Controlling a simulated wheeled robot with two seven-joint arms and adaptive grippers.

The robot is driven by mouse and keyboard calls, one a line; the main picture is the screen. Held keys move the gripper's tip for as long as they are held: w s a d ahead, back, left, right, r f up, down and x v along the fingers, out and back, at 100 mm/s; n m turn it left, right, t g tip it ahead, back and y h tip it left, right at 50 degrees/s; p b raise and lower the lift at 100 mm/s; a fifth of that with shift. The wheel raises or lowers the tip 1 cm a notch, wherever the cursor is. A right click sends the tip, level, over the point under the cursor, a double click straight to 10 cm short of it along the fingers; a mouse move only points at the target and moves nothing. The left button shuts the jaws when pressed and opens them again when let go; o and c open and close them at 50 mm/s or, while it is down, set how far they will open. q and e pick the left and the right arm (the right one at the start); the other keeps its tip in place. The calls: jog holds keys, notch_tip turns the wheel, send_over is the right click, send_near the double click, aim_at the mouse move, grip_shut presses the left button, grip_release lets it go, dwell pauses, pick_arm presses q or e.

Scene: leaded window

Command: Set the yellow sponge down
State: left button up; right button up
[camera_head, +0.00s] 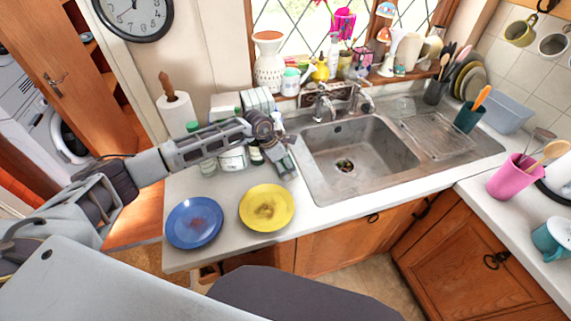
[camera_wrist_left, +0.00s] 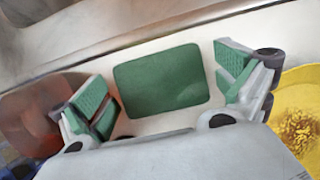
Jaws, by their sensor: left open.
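My left gripper (camera_head: 284,165) is over the strip of white worktop (camera_head: 330,207) beside the sink's left edge. In the left wrist view its green-padded fingers (camera_wrist_left: 165,100) are wide apart. The sponge (camera_wrist_left: 162,82) lies between them on the pale worktop, with a gap on each side. Only its flat green face shows, and no yellow is visible. In the head view the gripper hides the sponge. My right gripper is out of both views.
A yellow plate (camera_head: 266,207) with brown residue and a blue plate (camera_head: 194,222) lie in front of the gripper. The metal sink (camera_head: 360,165) is to its right. Bottles, a white tin (camera_head: 232,158) and a paper towel roll (camera_head: 177,113) stand behind and left.

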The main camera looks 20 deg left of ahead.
pick_arm(q)
jog(key=shift+r, duration=0.2)
jog(key=b+v, duration=0.1)
jog(key=v, duration=0.4)
jog(key=shift+s+a+r, duration=0.1)
jog(key=shift+a+r, duration=0.1)
jog(key=shift+r, duration=0.15)
jog(key=shift+s+a+r, duration=0.15)
jog(key=shift+r, duration=0.6)
dwell(0.5)
